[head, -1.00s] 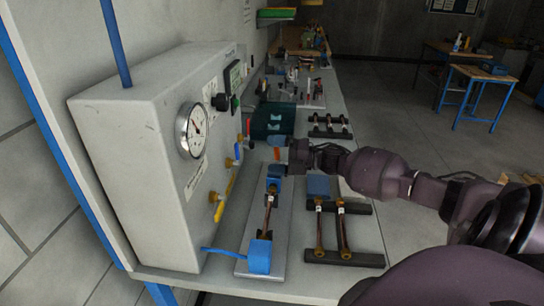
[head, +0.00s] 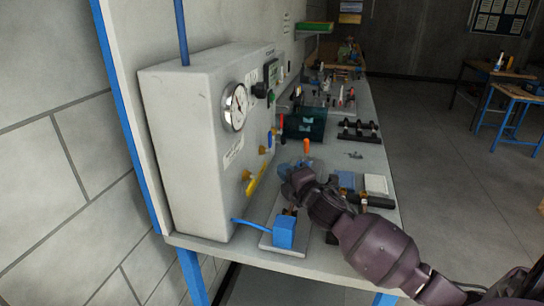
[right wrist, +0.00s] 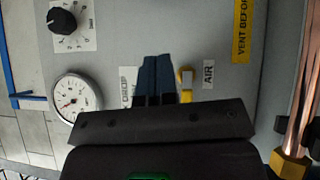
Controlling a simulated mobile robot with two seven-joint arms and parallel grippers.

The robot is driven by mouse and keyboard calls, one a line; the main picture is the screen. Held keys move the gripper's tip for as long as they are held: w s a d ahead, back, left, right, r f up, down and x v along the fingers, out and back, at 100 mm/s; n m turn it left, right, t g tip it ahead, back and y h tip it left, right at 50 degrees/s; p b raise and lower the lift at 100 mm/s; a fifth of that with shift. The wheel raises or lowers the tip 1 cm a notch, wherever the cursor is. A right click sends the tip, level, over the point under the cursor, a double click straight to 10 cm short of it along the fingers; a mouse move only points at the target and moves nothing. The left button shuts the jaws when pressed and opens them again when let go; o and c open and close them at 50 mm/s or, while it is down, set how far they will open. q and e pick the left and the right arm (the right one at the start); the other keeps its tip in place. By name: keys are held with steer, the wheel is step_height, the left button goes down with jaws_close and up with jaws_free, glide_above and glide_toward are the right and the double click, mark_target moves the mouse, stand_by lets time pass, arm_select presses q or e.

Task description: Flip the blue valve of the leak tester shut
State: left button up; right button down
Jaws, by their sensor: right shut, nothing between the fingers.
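The leak tester (head: 185,150) is a grey box with a round gauge (head: 234,107) at the left of the bench. Its blue valve handle (head: 270,140) sticks up on the panel between a red handle (head: 281,122) above and a yellow strip (head: 257,180) below. My right gripper (head: 286,170) is shut and empty, in front of the panel, lower and right of the blue handle; no contact shows. In the right wrist view, its blue fingertips (right wrist: 158,78) point at the panel beside a yellow fitting (right wrist: 186,80) near an AIR label. I cannot make out the blue handle there. My left gripper is out of view.
A fixture with a blue block (head: 284,231) lies under my right arm, joined to the tester by a blue hose. A dark teal box (head: 304,124) and an orange-topped item (head: 306,146) stand beyond the gripper. A black rack (head: 359,131) lies at the right.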

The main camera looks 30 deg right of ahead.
glide_toward(271, 138)
steer(key=w+a, duration=0.4)
steer(key=w, duration=0.1)
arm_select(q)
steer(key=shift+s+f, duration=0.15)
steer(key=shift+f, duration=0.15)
arm_select(e)
steer(key=w+d, duration=0.2)
steer(key=d, duration=0.1)
steer(key=shift+w+f+m+h, duration=0.15)
steer(key=shift+w+m+h, duration=0.15)
steer(key=shift+h, duration=0.1)
steer(key=p, duration=0.1)
steer(key=r+p, duration=0.1)
steer(key=p, duration=0.1)
steer(key=shift+w+d+r+m+g, duration=0.2)
steer(key=shift+w+d+m+g, duration=0.05)
steer(key=shift+d+m+g, duration=0.15)
steer(key=shift+d+p, duration=0.15)
steer(key=shift+p, duration=0.35)
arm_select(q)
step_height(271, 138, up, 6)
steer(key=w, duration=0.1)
arm_select(e)
steer(key=shift+f, duration=0.1)
